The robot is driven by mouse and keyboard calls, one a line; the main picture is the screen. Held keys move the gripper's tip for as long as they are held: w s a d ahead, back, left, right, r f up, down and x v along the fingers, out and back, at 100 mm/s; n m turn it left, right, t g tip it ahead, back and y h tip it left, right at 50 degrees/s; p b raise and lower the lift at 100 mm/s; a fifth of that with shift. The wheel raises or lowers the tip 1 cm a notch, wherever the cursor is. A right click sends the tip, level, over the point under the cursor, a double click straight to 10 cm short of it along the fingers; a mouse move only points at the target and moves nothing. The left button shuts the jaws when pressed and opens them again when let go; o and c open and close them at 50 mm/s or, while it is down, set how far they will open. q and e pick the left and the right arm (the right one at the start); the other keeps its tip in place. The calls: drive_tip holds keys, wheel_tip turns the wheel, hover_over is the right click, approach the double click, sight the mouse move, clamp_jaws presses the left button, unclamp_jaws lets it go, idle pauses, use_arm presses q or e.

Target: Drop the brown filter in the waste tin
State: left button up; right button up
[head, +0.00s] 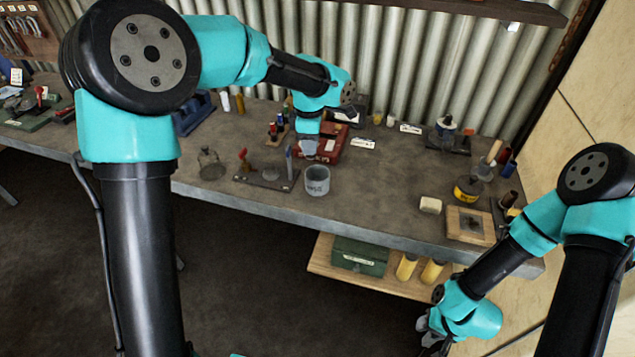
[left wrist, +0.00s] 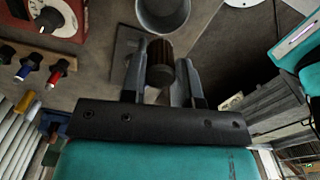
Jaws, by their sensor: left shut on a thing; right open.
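The waste tin (head: 317,181) is a grey open-topped can near the bench's front edge in the head view. Its rim and inside also show at the top of the left wrist view (left wrist: 163,24). My left gripper (head: 308,150) is just behind and above the tin in the head view. In the left wrist view my left gripper (left wrist: 160,72) is shut on the brown filter (left wrist: 160,50), a ribbed brown cylinder with a dark end. The filter is beside the tin's rim in that view; I cannot make it out in the head view. My right gripper (head: 430,332) is open, low at the right, off the bench.
A red box (head: 330,153) sits behind the tin. A dark board with an upright post (head: 268,179) lies left of it. A pale block (head: 430,205), a wooden frame (head: 470,226) and a yellow tin (head: 467,189) stand right. Bare bench lies between.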

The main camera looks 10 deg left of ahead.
use_arm(q)
drive_tip(key=shift+f, duration=1.05)
drive_tip(key=o, duration=1)
drive_tip(key=shift+r, duration=0.1)
wheel_tip(320, 180, up, 17)
drive_tip(key=shift+r, duration=0.15)
